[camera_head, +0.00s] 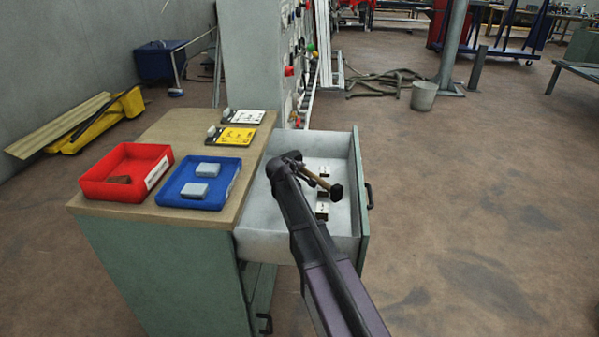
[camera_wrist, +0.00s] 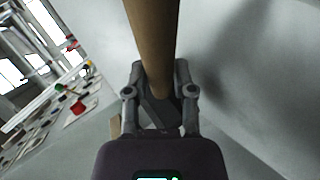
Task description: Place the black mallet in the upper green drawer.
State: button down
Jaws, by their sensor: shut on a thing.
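The black mallet has a wooden handle (camera_head: 313,177) and a black head (camera_head: 336,192). It is over the open upper green drawer (camera_head: 275,215) in the head view, with the head toward the drawer's front panel. I cannot tell whether it touches the drawer floor. My gripper (camera_wrist: 160,78) is shut on the handle, which fills the top middle of the wrist view (camera_wrist: 152,35). In the head view my arm hides much of the grip and part of the drawer.
Small blocks (camera_head: 322,210) lie in the drawer. A red tray (camera_head: 88,188) and a blue tray (camera_head: 215,205) stand on the wooden cabinet top (camera_head: 190,127). A lower drawer handle (camera_head: 265,324) shows below. The floor on the right is clear.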

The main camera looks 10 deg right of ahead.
jog(key=shift+s+f+b, duration=0.15)
jog(key=shift+f+b, duration=0.3)
jog(key=shift+b, duration=0.2)
jog(key=shift+c, duration=2.3)
grip_release()
jog(key=shift+s, duration=0.1)
jog(key=shift+f, duration=0.1)
jog(key=shift+r+p, duration=0.45)
jog(key=shift+p, duration=0.1)
jog(key=p+v, duration=0.6)
jog(key=v, duration=0.6)
jog(key=shift+r, duration=0.2)
